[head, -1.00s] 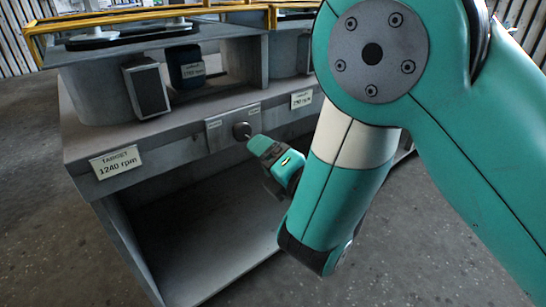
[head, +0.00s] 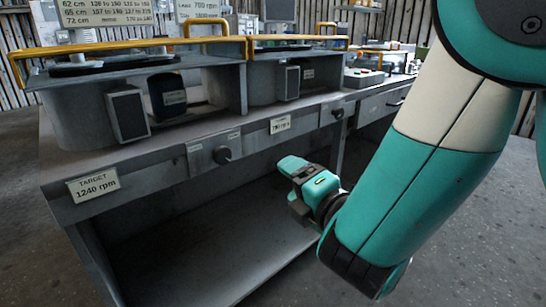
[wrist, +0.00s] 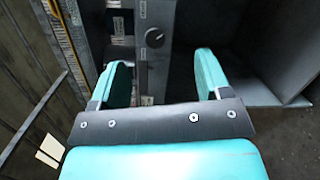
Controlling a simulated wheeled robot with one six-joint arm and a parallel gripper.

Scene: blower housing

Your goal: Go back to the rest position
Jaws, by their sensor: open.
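My gripper (wrist: 161,85) is open and empty in the wrist view, with its two teal fingers spread apart. In the head view my gripper (head: 290,170) is in front of the bench, to the right of the dark round knob (head: 222,155) and apart from it. The knob also shows beyond the fingers in the wrist view (wrist: 154,38). It sits on a light panel on the bench's front rail.
The grey bench (head: 150,170) has an open lower shelf. A label (head: 93,186) reads "TARGET 1240 rpm". Grey blower housings with yellow rails (head: 130,47) stand on top. A second knob (head: 338,113) is further right. Bare floor lies in front.

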